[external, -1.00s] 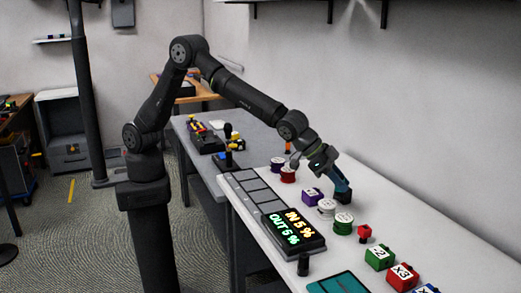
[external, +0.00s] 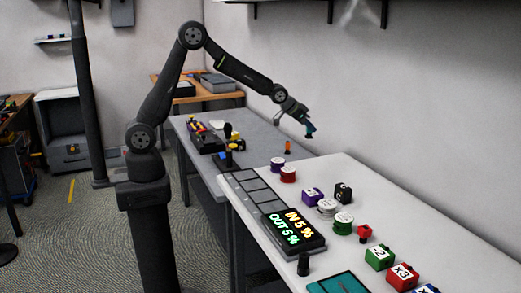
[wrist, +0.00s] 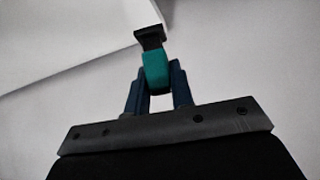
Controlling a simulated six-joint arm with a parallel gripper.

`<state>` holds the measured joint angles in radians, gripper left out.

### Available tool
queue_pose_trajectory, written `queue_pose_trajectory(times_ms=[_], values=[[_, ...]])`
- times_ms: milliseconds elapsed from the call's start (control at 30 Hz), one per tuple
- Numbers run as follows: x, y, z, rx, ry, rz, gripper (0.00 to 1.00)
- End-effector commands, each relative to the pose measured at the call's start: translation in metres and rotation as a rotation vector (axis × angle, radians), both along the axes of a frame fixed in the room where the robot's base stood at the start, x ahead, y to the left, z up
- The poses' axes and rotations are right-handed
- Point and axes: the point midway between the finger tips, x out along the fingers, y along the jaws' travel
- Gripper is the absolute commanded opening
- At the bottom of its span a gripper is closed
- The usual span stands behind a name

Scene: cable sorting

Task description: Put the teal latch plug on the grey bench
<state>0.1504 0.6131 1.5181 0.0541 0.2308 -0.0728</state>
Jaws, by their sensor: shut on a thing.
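The teal latch plug (wrist: 155,66) has a black end and sits between my gripper's two fingers in the wrist view. My gripper (external: 304,120) is shut on it, and the plug (external: 310,131) hangs below the fingers, clear of any surface, in the external view. The grey bench (external: 262,140) stands left of and behind the white bench. My gripper is in the air near the right end of the grey bench, above the far end of the white bench.
The white bench (external: 400,206) holds round spools, a black block (external: 342,193), coloured number blocks (external: 380,257), a red plug (external: 364,233) and a display (external: 290,228). A wall is behind.

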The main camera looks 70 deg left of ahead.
Motion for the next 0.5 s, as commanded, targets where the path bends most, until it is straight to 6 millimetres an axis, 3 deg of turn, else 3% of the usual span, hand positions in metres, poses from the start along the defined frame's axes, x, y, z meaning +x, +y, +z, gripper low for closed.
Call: queue_pose_trajectory(times_ms=[33,200,333,500], values=[[-0.001,0.025,0.000,0.001,-0.001,0.033,0.00],[-0.007,0.078,-0.002,0.004,-0.004,0.098,0.00],[-0.010,0.096,-0.002,0.004,-0.006,0.123,0.00],[-0.011,0.101,-0.002,0.006,-0.006,0.129,0.00]])
